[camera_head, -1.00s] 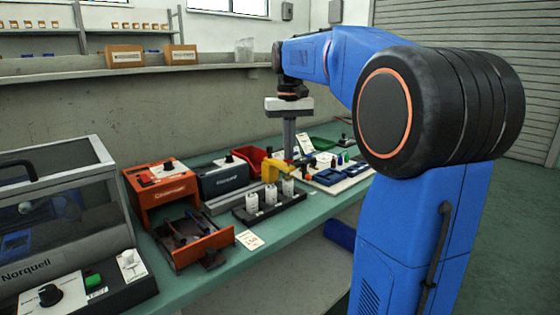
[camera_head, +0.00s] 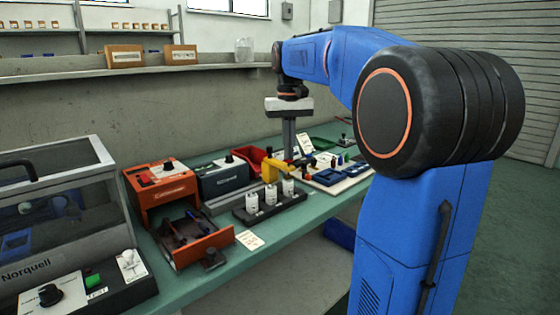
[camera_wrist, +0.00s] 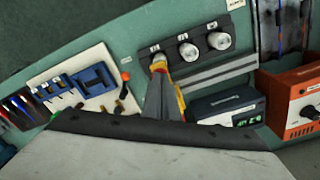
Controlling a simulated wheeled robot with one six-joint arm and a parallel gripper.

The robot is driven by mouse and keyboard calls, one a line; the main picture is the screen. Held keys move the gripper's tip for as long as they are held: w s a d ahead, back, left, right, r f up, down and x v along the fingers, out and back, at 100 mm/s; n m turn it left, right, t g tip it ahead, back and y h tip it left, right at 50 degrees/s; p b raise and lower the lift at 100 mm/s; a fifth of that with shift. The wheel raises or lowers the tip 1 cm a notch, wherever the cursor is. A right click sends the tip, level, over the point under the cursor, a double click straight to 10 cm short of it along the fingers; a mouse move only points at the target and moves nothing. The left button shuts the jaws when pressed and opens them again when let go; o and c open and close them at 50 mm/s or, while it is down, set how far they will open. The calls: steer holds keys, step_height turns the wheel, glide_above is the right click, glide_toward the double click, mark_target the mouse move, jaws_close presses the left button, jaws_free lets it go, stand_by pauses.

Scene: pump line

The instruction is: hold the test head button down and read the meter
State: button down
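The yellow test head (camera_head: 271,171) stands at the back of a black rack (camera_head: 270,208) that holds three white cylinders (camera_head: 251,202). In the wrist view, part of the yellow test head (camera_wrist: 181,101) shows beside my fingers. My gripper (camera_head: 290,155) points straight down over it, its fingers together with nothing seen between them. In the wrist view, the fingertips (camera_wrist: 160,76) hide the button, so I cannot tell whether they touch or press it. The meter, a dark Norquell box (camera_head: 223,176), has a lit green display (camera_wrist: 240,120) in the wrist view. Its digits are too small to read surely.
An orange box (camera_head: 165,187) and an open orange tray (camera_head: 190,240) stand left of the rack. A red bin (camera_head: 250,156) is behind, and a white board with blue holders (camera_head: 335,178) is to the right. A clear-lidded Norquell machine (camera_head: 60,225) fills the left.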

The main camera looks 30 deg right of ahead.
step_height(320, 180, up, 7)
stand_by(1.1)
stand_by(0.4)
steer(key=s+a+f+n+t, duration=0.1)
steer(key=s+a+f, duration=0.4)
steer(key=s+f, duration=0.4)
steer(key=s+a+f+n+t, duration=0.1)
steer(key=s+a+f, duration=0.3)
steer(key=s+f, duration=0.5)
steer(key=s+a+f+n+t, duration=0.1)
steer(key=s+a+f+t, duration=0.1)
steer(key=s+a+f, duration=0.3)
steer(key=s+f, duration=0.4)
steer(key=f, duration=0.1)
steer(key=shift+a+n+t, duration=0.3)
steer(key=shift+n+t, duration=0.1)
